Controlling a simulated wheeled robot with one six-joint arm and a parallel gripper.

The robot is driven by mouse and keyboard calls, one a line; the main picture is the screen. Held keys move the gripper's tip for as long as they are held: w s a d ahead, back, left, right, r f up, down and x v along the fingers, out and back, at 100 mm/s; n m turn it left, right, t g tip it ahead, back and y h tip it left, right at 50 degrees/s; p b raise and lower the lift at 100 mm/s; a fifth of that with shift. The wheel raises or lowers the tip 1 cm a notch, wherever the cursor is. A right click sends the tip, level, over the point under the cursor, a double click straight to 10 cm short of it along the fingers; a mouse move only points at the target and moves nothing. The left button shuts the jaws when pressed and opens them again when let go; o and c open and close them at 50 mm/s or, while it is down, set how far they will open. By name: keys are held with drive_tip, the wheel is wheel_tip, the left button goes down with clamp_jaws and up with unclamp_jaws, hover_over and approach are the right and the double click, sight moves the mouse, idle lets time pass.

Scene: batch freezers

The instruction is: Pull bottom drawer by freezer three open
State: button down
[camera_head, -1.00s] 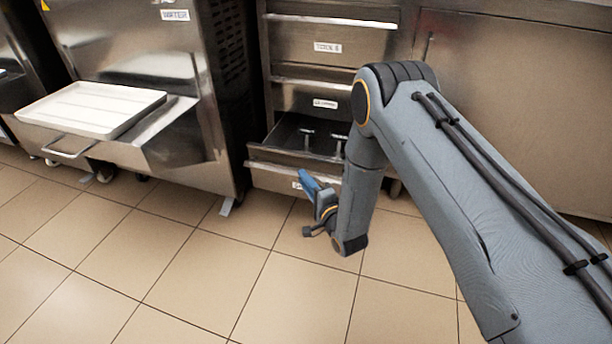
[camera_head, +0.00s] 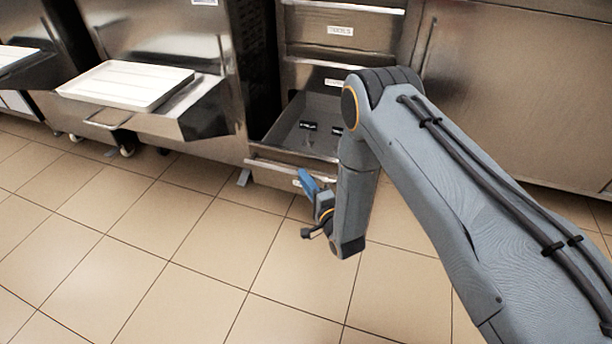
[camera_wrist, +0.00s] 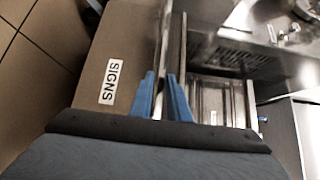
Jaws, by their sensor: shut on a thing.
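The bottom drawer (camera_head: 272,170) in the steel drawer stack stands pulled well out, with its inside showing from above. Two small dark-topped items lie in it. My gripper (camera_head: 308,184) is at the drawer's front, low over the floor, its blue fingers partly hidden by my wrist. In the wrist view the drawer front carries a label reading SIGNS (camera_wrist: 111,82). There the blue fingers of my gripper (camera_wrist: 160,95) are shut on the bar along the drawer's front edge (camera_wrist: 164,55).
A freezer with a white tray (camera_head: 125,84) on its front shelf stands left of the drawers. The upper drawers (camera_head: 340,52) are shut. A steel cabinet (camera_head: 510,90) is at the right. Tiled floor (camera_head: 190,260) in front is clear.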

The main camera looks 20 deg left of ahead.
drive_tip(key=shift+s, duration=0.2)
drive_tip(key=c, duration=1.7)
unclamp_jaws()
drive_tip(key=shift+d, duration=0.1)
drive_tip(key=p+v, duration=0.2)
drive_tip(key=v, duration=0.5)
drive_tip(key=shift+s+d, duration=0.25)
drive_tip(key=shift+s, duration=0.05)
drive_tip(key=shift+s, duration=0.1)
